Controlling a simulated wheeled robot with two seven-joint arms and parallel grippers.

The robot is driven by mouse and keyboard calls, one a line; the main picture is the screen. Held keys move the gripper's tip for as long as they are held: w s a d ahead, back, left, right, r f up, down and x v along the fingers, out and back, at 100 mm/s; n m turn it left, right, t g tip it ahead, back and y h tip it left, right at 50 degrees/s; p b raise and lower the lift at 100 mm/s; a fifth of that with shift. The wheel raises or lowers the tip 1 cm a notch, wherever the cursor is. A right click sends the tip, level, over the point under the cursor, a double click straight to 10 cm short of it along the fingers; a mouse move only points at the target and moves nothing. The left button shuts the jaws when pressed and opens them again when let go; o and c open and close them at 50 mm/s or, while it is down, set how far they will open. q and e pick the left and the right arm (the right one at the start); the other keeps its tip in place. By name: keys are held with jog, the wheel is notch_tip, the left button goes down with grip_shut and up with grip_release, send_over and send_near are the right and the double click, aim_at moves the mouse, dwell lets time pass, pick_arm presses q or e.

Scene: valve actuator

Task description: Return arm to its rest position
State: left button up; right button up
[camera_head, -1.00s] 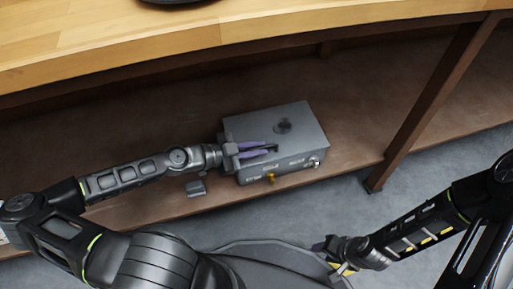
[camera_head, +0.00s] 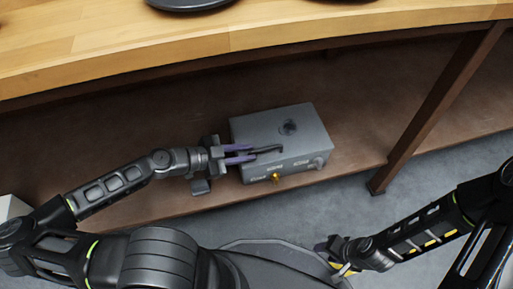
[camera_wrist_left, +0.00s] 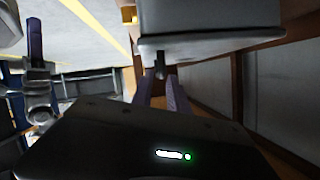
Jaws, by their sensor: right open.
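The grey valve actuator box (camera_head: 284,143) sits on the brown lower shelf in the head view, with a dark round knob on top and a dark lever (camera_head: 268,150) near its front left edge. My left gripper (camera_head: 255,153) reaches in from the left, its two purple fingers apart at the box's left front, beside the lever's end. The left wrist view shows the fingers (camera_wrist_left: 160,88) with a gap between them, and the lever tip just beyond. Contact cannot be told. My right gripper (camera_head: 336,254) is low at the right, away from the box, open.
The wooden tabletop (camera_head: 100,45) overhangs the shelf (camera_head: 100,135), with dark round items on it. A brown post (camera_head: 440,105) stands right of the box.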

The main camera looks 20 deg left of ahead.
pick_arm(q)
jog(key=shift+v, duration=1)
